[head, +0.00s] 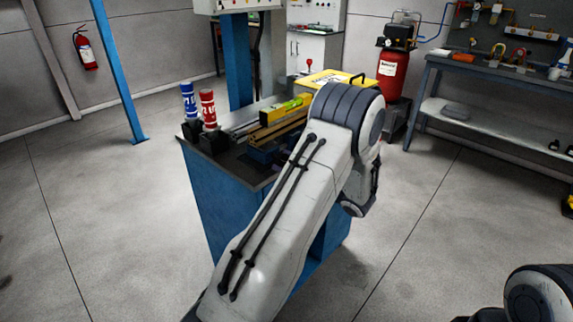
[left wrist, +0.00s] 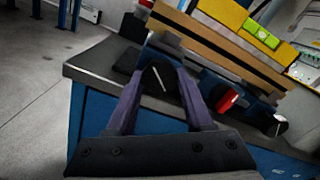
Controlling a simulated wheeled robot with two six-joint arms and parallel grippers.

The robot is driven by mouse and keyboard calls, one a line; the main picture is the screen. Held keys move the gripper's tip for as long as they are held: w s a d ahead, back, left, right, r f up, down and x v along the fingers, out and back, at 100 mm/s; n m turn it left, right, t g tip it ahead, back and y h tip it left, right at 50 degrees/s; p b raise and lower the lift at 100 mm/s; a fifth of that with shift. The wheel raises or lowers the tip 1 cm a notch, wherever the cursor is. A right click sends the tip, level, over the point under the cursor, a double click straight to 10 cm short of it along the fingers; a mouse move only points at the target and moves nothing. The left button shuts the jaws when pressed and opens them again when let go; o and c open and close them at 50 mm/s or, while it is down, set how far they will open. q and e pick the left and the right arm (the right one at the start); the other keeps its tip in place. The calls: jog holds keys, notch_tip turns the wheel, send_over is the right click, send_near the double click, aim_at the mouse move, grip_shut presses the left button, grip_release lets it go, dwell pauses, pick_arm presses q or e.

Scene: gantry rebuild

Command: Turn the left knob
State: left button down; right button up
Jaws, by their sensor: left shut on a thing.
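The left knob (left wrist: 158,76) is black with a white pointer line, on the blue unit (left wrist: 196,72) at the bench edge. In the left wrist view its line is slightly tilted, its top end leaning left. My left gripper (left wrist: 163,82) is shut on this knob, one dark finger on each side. To its right are a red knob (left wrist: 227,99) and another dark knob (left wrist: 275,125) with a white mark. In the head view my left arm hides the knobs and the fingertips. My right gripper is out of view.
The blue bench (head: 205,195) has a dark top. Blue (head: 188,98) and red (head: 208,108) cylinders stand at its left end. A yellow level (head: 285,109) lies on rails behind the unit, and a yellow case (head: 335,80) is farther back. The floor at left is clear.

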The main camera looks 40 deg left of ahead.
pick_arm(q)
jog(key=shift+c, duration=1.5)
grip_release()
jog(key=shift+r+m+p, duration=0.1)
jog(key=shift+m+p, duration=0.2)
jog(key=shift+p, duration=0.2)
jog(key=m+p, duration=0.5)
jog(key=shift+s+r, duration=0.1)
jog(key=shift+r, duration=0.15)
jog(key=s+d+b, duration=0.1)
jog(key=d+b, duration=0.1)
jog(key=d, duration=0.9)
jog(key=s+d+r+n+g+h, duration=0.2)
jog(key=s+d+n+h, duration=0.6)
jog(key=s+d+h, duration=0.4)
jog(key=s+d+p, duration=0.1)
jog(key=s+d, duration=0.3)
jog(key=s, duration=0.3)
jog(key=shift+d+r+g, duration=0.15)
jog(key=shift+r+g, duration=0.2)
jog(key=shift+g, duration=0.05)
